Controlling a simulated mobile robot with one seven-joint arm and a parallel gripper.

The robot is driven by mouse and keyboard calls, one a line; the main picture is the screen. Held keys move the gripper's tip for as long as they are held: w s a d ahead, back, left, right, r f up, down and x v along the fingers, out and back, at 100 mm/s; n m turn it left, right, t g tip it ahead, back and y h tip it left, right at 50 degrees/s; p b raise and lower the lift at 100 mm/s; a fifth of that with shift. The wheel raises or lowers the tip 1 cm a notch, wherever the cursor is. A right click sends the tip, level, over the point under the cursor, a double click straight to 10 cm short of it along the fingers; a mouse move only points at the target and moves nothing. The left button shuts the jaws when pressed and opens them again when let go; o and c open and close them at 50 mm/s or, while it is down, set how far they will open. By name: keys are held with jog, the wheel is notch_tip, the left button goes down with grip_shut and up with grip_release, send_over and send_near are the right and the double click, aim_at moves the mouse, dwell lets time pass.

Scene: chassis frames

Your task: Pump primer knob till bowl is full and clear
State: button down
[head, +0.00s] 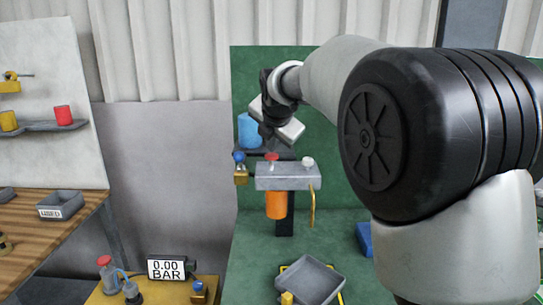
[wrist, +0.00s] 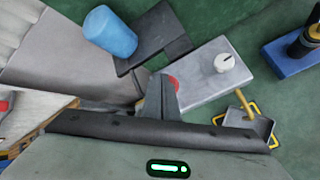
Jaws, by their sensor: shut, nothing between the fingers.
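A grey filter head (head: 288,177) is mounted in front of the green panel. On its top are a red knob (head: 271,157) at left and a white knob (head: 308,162) at right; no label tells which is the primer knob. The orange bowl (head: 276,205) hangs under the head; its inside does not show. My gripper (head: 268,141) is shut and empty, just above the red knob. In the wrist view its fingers (wrist: 161,82) partly cover the red knob (wrist: 174,82); I cannot tell whether they touch it. The white knob (wrist: 224,63) is clear of them.
A blue cylinder (head: 249,130) stands on a dark shelf behind, left of my gripper. A blue-topped brass valve (head: 240,167) sits left of the head, and a yellow tube (head: 312,205) hangs at right. A grey tray (head: 310,281) lies below. A gauge (head: 167,268) reads 0.00 BAR.

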aim_at(272, 156)
jog(key=shift+f+b, duration=0.65)
jog(key=shift+f, duration=0.4)
dwell(0.8)
dwell(0.3)
jog(key=shift+r+p, duration=1.25)
jog(key=shift+r, duration=0.2)
jog(key=shift+r, duration=0.1)
notch_tip(272, 156, up, 5)
jog(key=p, duration=0.4)
jog(key=shift+p, duration=0.3)
